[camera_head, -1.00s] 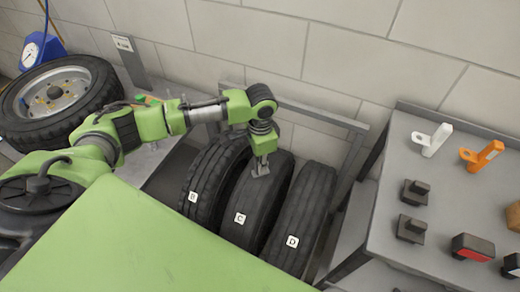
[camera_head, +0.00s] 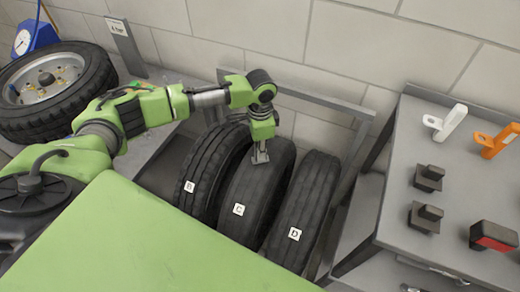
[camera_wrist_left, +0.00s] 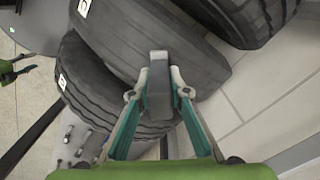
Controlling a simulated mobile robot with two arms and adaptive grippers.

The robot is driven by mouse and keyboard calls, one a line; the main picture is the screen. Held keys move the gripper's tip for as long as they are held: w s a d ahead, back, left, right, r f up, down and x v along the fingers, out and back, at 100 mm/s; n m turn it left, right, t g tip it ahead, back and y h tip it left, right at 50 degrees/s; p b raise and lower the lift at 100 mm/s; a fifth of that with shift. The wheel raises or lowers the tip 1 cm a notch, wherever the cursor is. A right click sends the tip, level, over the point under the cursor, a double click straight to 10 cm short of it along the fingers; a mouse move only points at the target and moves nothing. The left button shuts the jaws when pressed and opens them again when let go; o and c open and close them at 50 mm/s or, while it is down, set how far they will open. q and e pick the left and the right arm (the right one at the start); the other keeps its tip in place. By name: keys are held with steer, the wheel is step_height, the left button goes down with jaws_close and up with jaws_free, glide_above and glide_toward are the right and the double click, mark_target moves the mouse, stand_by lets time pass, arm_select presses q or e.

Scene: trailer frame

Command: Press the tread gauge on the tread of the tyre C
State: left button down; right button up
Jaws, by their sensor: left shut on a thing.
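Tyre C (camera_head: 252,190) stands upright in the rack, between tyre B (camera_head: 212,165) and tyre D (camera_head: 306,200), with its white letter label on the tread. My left gripper (camera_head: 261,150) is over the upper tread of tyre C. It is shut on a small grey block-like tool, the tread gauge (camera_head: 260,157). In the left wrist view the gauge (camera_wrist_left: 159,85) sits between the fingertips, over the tread of the middle tyre (camera_wrist_left: 135,35). I cannot tell whether its lower end touches the rubber. My right gripper is not in view.
A grey rack rail (camera_head: 318,97) runs behind the tyres near the block wall. A side table (camera_head: 460,185) at right holds a white bracket (camera_head: 445,122), an orange bracket (camera_head: 497,140) and dark blocks. A wheel (camera_head: 52,90) lies at far left.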

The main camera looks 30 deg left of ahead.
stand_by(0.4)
arm_select(q)
steer(key=shift+f, duration=0.7)
stand_by(0.4)
steer(key=shift+s+f+p, duration=0.1)
steer(key=shift+s+p, duration=0.1)
steer(key=shift+p, duration=0.15)
stand_by(1.6)
steer(key=shift+f, duration=0.1)
stand_by(0.8)
step_height(320, 180, up, 6)
steer(key=p, duration=0.6)
steer(key=shift+w+r+p, duration=0.15)
steer(key=shift+r+p, duration=0.1)
steer(key=shift+p, duration=0.1)
steer(key=shift+f, duration=0.1)
stand_by(0.3)
